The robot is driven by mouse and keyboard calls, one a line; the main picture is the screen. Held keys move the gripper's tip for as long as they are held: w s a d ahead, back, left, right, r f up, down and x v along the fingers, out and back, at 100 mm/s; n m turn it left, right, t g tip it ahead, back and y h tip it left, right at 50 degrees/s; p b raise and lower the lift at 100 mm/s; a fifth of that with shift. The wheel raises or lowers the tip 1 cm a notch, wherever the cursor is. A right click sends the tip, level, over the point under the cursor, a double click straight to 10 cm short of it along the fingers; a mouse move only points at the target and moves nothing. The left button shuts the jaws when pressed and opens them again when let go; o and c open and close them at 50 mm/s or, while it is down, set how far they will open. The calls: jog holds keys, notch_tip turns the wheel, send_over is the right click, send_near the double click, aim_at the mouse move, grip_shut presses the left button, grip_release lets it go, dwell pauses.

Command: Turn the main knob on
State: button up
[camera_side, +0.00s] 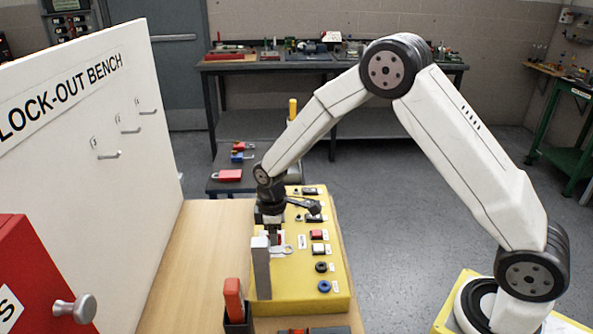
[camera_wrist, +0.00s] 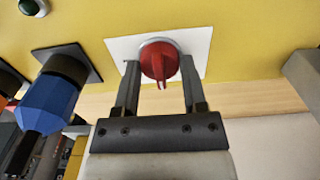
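In the wrist view a red knob (camera_wrist: 159,58) with a pointed handle sits on a white square plate (camera_wrist: 203,45) on the yellow panel (camera_wrist: 255,35). My gripper (camera_wrist: 160,66) is open, with one finger on each side of the knob. Gaps show between the fingers and the knob. In the side view my gripper (camera_side: 270,237) points down over the left part of the yellow panel (camera_side: 309,272). There the knob is mostly hidden behind the gripper.
A blue part on a dark square base (camera_wrist: 45,105) stands left of the gripper. A grey upright post (camera_side: 261,270) stands close to the gripper. A red padlock (camera_side: 234,300) sits in a dark holder in front. The white lock-out board (camera_side: 90,160) stands at left.

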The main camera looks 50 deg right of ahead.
grip_shut()
jog(key=shift+m, duration=0.5)
jog(key=m, duration=0.2)
jog(key=shift+m, duration=0.3)
jog(key=m, duration=0.3)
jog(key=shift+m, duration=0.4)
jog(key=m, duration=1)
jog(key=shift+m, duration=0.4)
